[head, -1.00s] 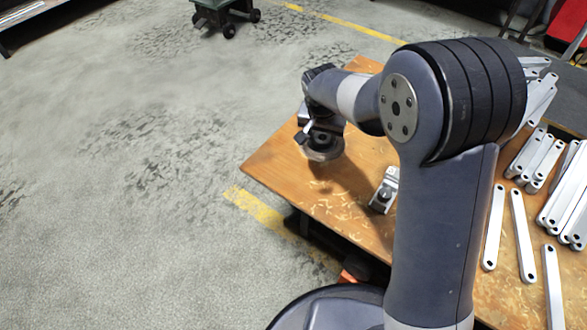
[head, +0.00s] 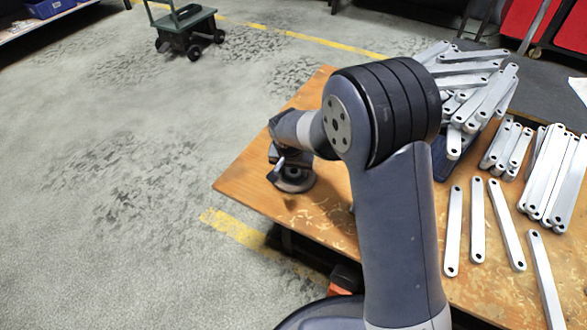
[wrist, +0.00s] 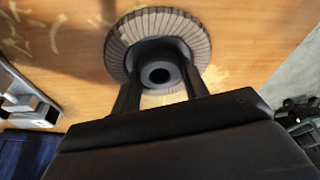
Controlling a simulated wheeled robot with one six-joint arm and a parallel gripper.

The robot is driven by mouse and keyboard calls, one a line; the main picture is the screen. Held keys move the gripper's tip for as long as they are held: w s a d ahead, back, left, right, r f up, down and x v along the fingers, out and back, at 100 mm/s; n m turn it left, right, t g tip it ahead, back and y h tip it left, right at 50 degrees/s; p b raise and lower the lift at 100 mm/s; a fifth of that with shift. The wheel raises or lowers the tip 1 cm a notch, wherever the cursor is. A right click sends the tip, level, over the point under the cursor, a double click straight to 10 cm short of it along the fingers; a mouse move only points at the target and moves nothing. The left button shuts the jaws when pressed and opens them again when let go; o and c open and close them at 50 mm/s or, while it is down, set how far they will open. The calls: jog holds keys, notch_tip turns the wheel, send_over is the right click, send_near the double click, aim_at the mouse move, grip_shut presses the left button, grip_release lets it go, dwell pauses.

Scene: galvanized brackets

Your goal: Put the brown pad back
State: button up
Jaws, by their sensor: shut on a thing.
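The brown pad (wrist: 119,40) is a round, grey-brown pleated disc with a black hub (wrist: 158,74) in its middle. In the wrist view my gripper (wrist: 160,88) is shut on the hub, one dark finger on each side. In the head view the pad (head: 292,181) hangs flat below my wrist, over the left part of the wooden table (head: 240,187). A shadow lies under it, and it looks a little above the wood. I cannot make out an empty place for the pad in these views.
A metal fitting (wrist: 30,104) lies left of the pad in the wrist view, near a blue thing (wrist: 28,152). Loose galvanized brackets (head: 477,220) and bracket piles cover the table's right side. A green cart (head: 185,28) stands on the floor beyond. The table's left end looks clear.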

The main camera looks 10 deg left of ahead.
aim_at(291, 185)
jog(key=shift+f, duration=0.2)
jog(key=o, duration=0.9)
jog(key=shift+o, duration=0.2)
jog(key=shift+r, duration=0.1)
jog(key=p+v, duration=0.4)
jog(key=v, duration=0.8)
